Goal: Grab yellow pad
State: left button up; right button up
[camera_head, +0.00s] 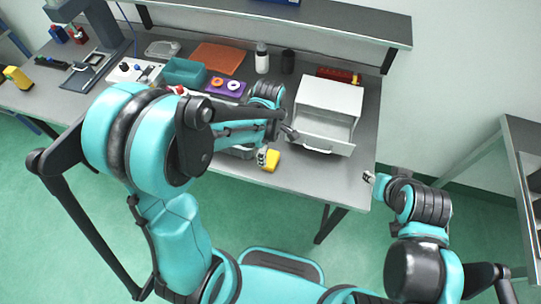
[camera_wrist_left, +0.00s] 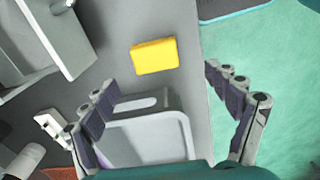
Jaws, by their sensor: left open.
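The yellow pad (camera_head: 272,160) lies near the front edge of the grey table in the head view. In the left wrist view the pad (camera_wrist_left: 155,56) lies flat, ahead of the fingertips. My left gripper (camera_head: 277,144) is open above the table beside the pad.
A white drawer box (camera_head: 328,98), its drawer open, stands right of the pad. A grey tray (camera_wrist_left: 187,120) with a handle slot lies near the pad. A purple block (camera_head: 226,86), a teal bin (camera_head: 183,72) and bottles (camera_head: 262,58) stand further back. The floor drops off in front.

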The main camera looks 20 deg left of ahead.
aim_at(271, 158)
pick_arm(q)
jog(key=f, duration=0.2)
jog(key=f+b, duration=0.1)
jog(key=f, duration=0.2)
jog(key=f+b, duration=0.1)
jog(key=f, duration=0.1)
jog(key=shift+w+d+f, duration=0.2)
jog(key=shift+w+f, duration=0.05)
jog(key=shift+w, duration=0.15)
jog(key=c, duration=1)
